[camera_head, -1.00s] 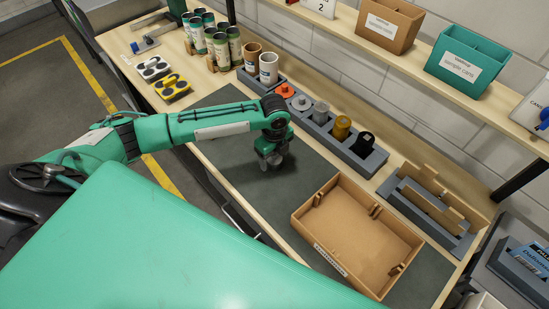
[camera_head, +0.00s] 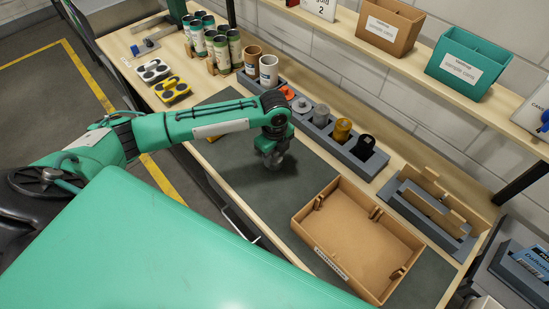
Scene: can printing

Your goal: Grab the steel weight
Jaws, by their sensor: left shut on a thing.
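My left gripper (camera_head: 272,159) hangs over the dark mat (camera_head: 240,172), left of the cardboard tray. It is shut on a small grey thing at its tip, which looks like the steel weight. The fingers and shadow hide most of it, and I cannot tell whether it touches the mat. My right gripper is out of view.
A grey rack (camera_head: 331,128) behind the gripper holds orange, grey, yellow and black pieces. The cardboard tray (camera_head: 352,246) stands to the right, empty. Several green cans (camera_head: 221,53) stand at the back left. Bare mat lies around the gripper.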

